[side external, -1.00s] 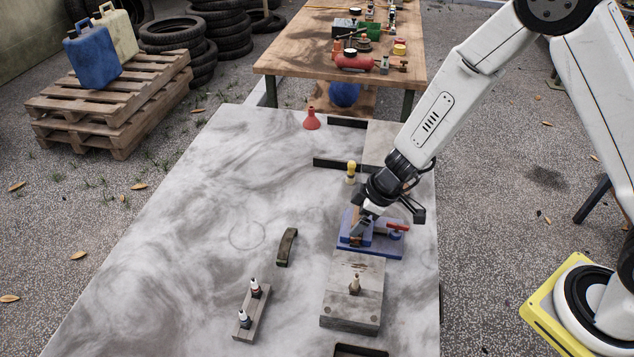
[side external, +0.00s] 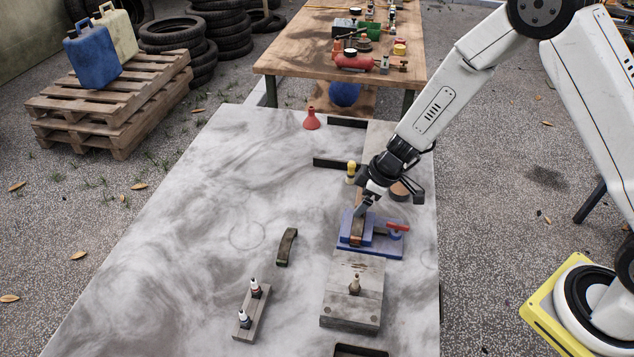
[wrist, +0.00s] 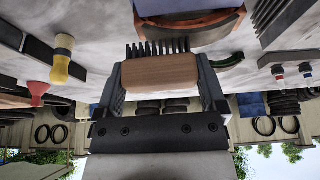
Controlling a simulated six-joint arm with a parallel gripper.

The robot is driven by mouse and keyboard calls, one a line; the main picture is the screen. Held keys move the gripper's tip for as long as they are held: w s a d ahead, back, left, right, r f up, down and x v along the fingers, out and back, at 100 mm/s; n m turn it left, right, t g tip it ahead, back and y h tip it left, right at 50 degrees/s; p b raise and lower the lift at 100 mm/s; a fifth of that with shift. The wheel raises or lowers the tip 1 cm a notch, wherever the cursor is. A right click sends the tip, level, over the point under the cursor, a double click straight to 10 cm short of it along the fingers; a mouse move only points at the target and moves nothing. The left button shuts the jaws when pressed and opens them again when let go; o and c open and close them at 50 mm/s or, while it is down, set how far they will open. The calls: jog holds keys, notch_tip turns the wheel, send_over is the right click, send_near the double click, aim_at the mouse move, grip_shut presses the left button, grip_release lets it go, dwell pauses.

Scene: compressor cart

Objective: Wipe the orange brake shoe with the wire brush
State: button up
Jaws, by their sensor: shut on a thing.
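My gripper (wrist: 160,95) is shut on the wire brush (wrist: 160,71), a wooden block with dark bristles pointing toward the vise. In the side view my gripper (side external: 364,206) is just above and behind the vise; the brush is hard to make out there. The orange-brown curved brake shoe (side external: 357,230) stands in the blue vise (side external: 385,249) with its red handle. The shoe also shows at the top of the wrist view (wrist: 205,28), just beyond the bristle tips. I cannot tell whether the bristles touch it. A second, dark curved shoe (side external: 287,247) lies on the tabletop to the left.
A yellow-handled tool (side external: 351,170) and a red funnel (side external: 312,120) stand behind the vise. A block with an upright plug (side external: 350,302) is in front of it. A holder with two plugs (side external: 252,312) stands front left. The table's left side is clear.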

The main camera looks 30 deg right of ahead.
jog(key=shift+s+a, duration=2.15)
jog(key=shift+s, duration=0.05)
jog(key=shift+w+d, duration=2.2)
jog(key=shift+s+a, duration=2.2)
notch_tip(320, 180, up, 8)
jog(key=shift+w, duration=0.15)
